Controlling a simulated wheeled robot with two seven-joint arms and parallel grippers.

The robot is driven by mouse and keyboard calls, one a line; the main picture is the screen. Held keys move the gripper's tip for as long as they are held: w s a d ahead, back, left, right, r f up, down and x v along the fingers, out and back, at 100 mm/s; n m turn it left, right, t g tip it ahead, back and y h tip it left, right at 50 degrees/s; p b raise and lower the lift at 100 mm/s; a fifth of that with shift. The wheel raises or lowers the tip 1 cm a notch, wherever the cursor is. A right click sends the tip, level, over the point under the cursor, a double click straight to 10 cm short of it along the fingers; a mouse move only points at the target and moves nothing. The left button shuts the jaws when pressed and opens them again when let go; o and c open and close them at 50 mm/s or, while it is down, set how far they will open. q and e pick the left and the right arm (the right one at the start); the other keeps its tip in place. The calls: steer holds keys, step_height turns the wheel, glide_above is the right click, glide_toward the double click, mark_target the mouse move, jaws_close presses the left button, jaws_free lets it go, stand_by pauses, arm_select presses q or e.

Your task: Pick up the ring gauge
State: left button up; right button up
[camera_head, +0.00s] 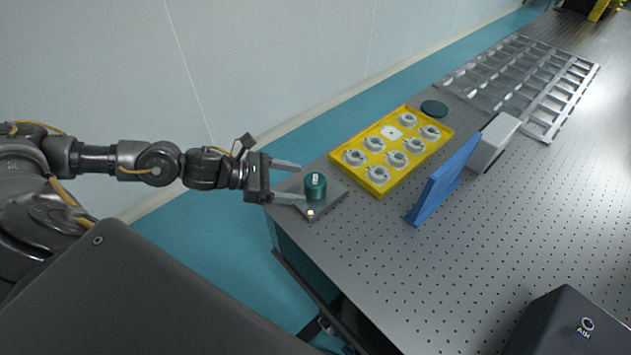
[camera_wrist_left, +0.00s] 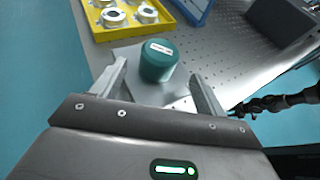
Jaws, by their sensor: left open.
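A teal cylinder (camera_head: 315,186) with a small white label on top stands upright on a grey plate (camera_head: 333,200) at the near left corner of the table. Several grey ring-shaped parts (camera_head: 397,158) sit in a yellow tray (camera_head: 381,190) behind it; I cannot tell for certain which thing is the ring gauge. My left gripper (camera_head: 303,183) is open, its fingers pointing at the cylinder. In the left wrist view the cylinder (camera_wrist_left: 159,62) stands just ahead, between the lines of the open fingers (camera_wrist_left: 160,85). A dark arm at the right there is too small to read its gripper.
A blue upright panel (camera_head: 443,182) and a whitish block (camera_head: 493,142) stand right of the tray. A dark teal disc (camera_head: 434,108) lies behind the tray, near a metal rack (camera_head: 545,123).

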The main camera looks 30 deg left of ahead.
mark_target(315, 183)
arm_select(q)
steer(key=shift+w+d+f, duration=0.15)
steer(key=shift+w+d, duration=0.1)
steer(key=shift+d, duration=0.15)
steer(key=shift+w+d+p, duration=0.15)
steer(key=shift+d+p, duration=0.05)
steer(key=shift+p, duration=0.1)
steer(key=p+x, duration=0.1)
steer(key=x, duration=0.2)
steer(key=shift+w+d+f, duration=0.15)
steer(key=shift+w+d, duration=0.05)
steer(key=shift+w, duration=0.15)
steer(key=shift+w+d+f, duration=0.25)
steer(key=shift+d, duration=0.05)
arm_select(e)
steer(key=shift+s+a+r, duration=0.65)
steer(key=shift+a+r, duration=0.3)
steer(key=shift+a, duration=0.05)
arm_select(q)
steer(key=shift+c, duration=1.1)
steer(key=c, duration=1.1)
arm_select(e)
steer(key=shift+w+a, duration=0.1)
steer(key=shift+w, duration=0.1)
arm_select(q)
steer(key=shift+r, duration=0.15)
